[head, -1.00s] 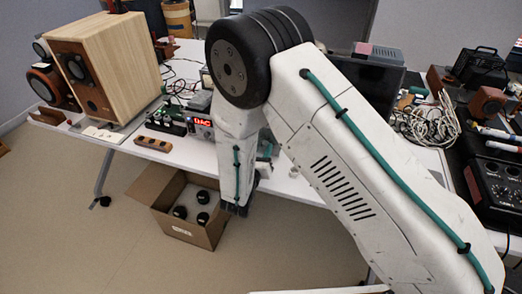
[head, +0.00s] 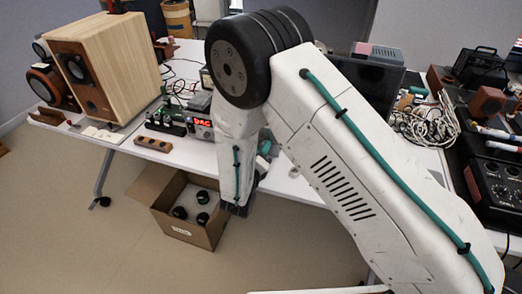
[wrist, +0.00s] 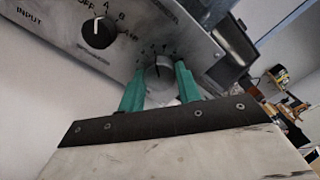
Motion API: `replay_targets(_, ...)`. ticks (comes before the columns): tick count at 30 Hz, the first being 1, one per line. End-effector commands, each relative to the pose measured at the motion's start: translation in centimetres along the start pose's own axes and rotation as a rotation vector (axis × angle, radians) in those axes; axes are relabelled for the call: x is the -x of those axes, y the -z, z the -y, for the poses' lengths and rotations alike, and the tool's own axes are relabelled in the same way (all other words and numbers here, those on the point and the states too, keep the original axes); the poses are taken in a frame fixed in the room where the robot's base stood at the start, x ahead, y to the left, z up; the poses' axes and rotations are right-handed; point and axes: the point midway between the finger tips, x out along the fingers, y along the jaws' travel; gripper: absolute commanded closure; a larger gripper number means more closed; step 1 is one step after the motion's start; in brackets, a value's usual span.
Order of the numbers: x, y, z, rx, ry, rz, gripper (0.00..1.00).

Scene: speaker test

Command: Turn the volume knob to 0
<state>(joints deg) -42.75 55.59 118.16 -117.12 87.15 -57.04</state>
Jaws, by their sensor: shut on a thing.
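In the wrist view, a silver-grey knob (wrist: 158,78) with small scale marks around it sits on the metal front panel of an amplifier (wrist: 55,15). My gripper (wrist: 160,69) has its two teal fingers on either side of this knob and is shut on it. The numbers by the knob are too small to read surely. A black selector knob (wrist: 98,32) is to the upper left, with OFF, A, B and A+B marked around it. In the head view, my arm covers the amplifier's front and most of the gripper.
A wooden speaker (head: 125,65) stands at the left of the white table (head: 180,152). A small unit with a red DAC display (head: 203,122) is beside my arm. A cardboard box (head: 160,210) with several black round items is on the floor. Tangled cables (head: 425,125) lie at right.

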Motion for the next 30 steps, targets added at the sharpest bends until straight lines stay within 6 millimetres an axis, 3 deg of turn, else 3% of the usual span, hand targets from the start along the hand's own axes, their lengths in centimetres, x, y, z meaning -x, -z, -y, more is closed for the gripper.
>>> replay_targets(30,0.1,-0.14,-0.12,0.962,-0.002,0.005,0.89)
